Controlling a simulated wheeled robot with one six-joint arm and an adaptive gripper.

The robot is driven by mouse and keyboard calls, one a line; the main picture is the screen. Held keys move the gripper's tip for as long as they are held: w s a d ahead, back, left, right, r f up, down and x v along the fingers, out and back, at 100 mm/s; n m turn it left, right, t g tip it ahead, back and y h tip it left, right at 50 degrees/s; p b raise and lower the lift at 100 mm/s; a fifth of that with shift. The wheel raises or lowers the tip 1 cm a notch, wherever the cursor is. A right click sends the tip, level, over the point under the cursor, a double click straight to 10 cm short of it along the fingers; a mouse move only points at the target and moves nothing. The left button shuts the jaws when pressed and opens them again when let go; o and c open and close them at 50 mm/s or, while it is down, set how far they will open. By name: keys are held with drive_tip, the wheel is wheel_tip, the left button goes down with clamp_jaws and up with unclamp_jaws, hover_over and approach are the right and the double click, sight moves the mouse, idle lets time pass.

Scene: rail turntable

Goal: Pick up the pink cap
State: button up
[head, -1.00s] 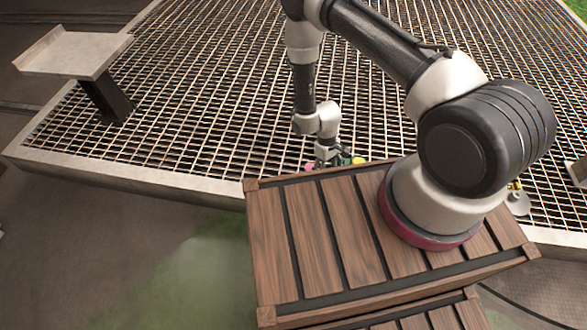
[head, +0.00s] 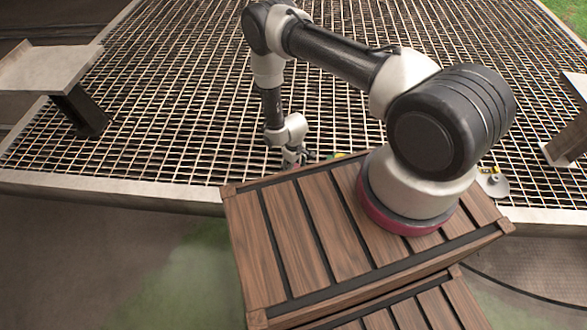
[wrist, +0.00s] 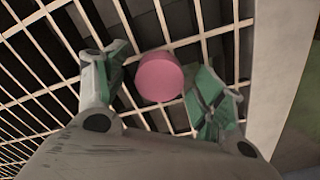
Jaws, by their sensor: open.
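The pink cap (wrist: 159,77) is a short round pink piece in the upper middle of the wrist view, on or just above the metal grating. My gripper (wrist: 157,82) has its two green-padded fingers spread, one to the left of the cap and one to the right. The right finger is close to the cap's side; I cannot tell if it touches. In the head view my gripper (head: 294,159) is low over the grating near its front edge. The cap cannot be made out there.
The grating (head: 170,110) spreads wide behind, with a pale raised border (head: 110,187) along its front. A small yellow-green item (head: 338,156) lies just right of my gripper. A pale plate on a dark post (head: 45,68) stands at the left.

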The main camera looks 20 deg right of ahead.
drive_tip(key=c, duration=0.9)
drive_tip(key=shift+o, duration=0.2)
wheel_tip(320, 180, up, 10)
drive_tip(key=shift+o, duration=0.5)
drive_tip(key=shift+c, duration=1.3)
